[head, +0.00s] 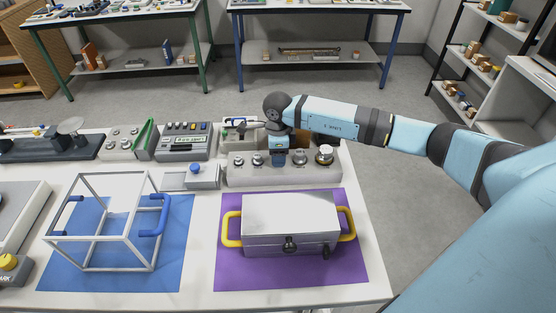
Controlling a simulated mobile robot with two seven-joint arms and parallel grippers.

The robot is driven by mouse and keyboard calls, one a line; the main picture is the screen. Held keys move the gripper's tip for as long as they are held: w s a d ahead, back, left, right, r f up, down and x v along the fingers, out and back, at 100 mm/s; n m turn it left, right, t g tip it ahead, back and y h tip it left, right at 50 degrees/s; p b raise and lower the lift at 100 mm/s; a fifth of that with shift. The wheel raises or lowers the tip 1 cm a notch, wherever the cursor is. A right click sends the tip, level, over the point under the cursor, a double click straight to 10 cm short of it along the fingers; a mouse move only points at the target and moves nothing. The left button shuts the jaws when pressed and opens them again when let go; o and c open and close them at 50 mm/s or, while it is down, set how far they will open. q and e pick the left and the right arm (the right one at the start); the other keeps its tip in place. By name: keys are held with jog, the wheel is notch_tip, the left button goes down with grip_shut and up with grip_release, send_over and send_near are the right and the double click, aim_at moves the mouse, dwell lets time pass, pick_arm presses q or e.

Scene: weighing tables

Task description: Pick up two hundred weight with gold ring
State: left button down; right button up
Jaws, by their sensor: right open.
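A grey weight block (285,178) stands at the back of the table and bears a row of silver knobbed weights that grow larger to the right. The largest weight (325,155), at the right end, shows a gold-brown band. Any number marks are too small to read. My right gripper (279,158) is open and points down over the middle of the row, left of the banded weight. Its wrist and fingers partly hide the weight there, and I cannot tell whether they touch it. My left gripper is out of view.
A silver lidded box (290,220) with yellow handles sits on a purple mat (354,275) in front of the block. A wire frame (98,238) stands on a blue mat to the left. A grey device (184,140) and a balance (50,145) are at the back left.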

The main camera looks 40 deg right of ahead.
jog(key=shift+f, duration=0.25)
grip_shut()
jog(key=shift+r, duration=0.2)
